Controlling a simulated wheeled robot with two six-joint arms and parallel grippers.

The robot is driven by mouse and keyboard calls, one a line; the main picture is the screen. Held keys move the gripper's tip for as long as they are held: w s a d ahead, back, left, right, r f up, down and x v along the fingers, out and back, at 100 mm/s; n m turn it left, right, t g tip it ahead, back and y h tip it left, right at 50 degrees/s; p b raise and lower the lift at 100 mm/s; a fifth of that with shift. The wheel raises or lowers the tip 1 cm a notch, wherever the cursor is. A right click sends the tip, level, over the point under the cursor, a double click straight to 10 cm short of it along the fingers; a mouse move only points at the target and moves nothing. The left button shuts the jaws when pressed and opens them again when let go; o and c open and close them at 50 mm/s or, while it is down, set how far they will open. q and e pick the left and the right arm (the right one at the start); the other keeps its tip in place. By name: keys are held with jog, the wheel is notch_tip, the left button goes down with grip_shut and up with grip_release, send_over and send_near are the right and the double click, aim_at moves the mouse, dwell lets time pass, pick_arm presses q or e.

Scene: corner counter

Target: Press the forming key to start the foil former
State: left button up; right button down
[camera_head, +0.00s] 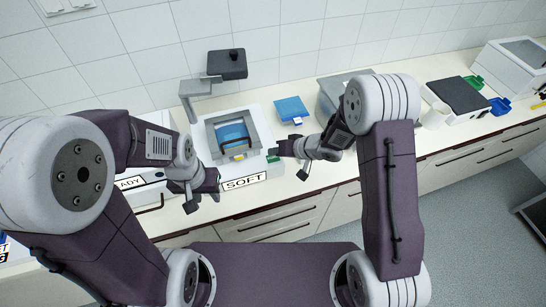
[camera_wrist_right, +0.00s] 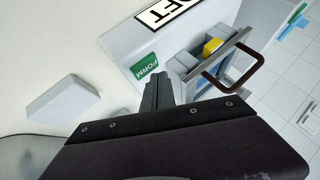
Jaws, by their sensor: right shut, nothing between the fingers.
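The foil former (camera_head: 262,120) stands on the counter in the head view, with a SOFT label (camera_head: 244,182) on its front. A green key marked FORM (camera_wrist_right: 144,66) shows in the right wrist view; in the head view it is a small green patch (camera_head: 273,158) at the machine's front right. My right gripper (camera_head: 277,150) is shut and empty, its fingertips (camera_wrist_right: 158,78) close beside the FORM key. I cannot tell whether they touch it. My left gripper (camera_head: 215,183) is at the machine's front left; its fingers are too small to read.
A yellow piece (camera_wrist_right: 212,46) and a brown handle (camera_wrist_right: 232,68) are close to the right fingers. A blue pad (camera_head: 291,109) lies behind right of the machine. A grey post with a dark head (camera_head: 228,65) rises behind. More equipment (camera_head: 458,95) stands farther right.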

aim_at(275, 159)
jog(key=shift+f, duration=0.15)
jog(key=shift+f, duration=0.25)
jog(key=shift+f, duration=0.45)
dwell(0.7)
jog(key=shift+r, duration=0.15)
jog(key=shift+r+p, duration=0.7)
jog(key=shift+p, duration=0.15)
notch_tip(275, 159, up, 5)
jog(key=p, duration=0.5)
jog(key=shift+r+p, duration=0.1)
jog(key=shift+p, duration=0.3)
dwell(0.3)
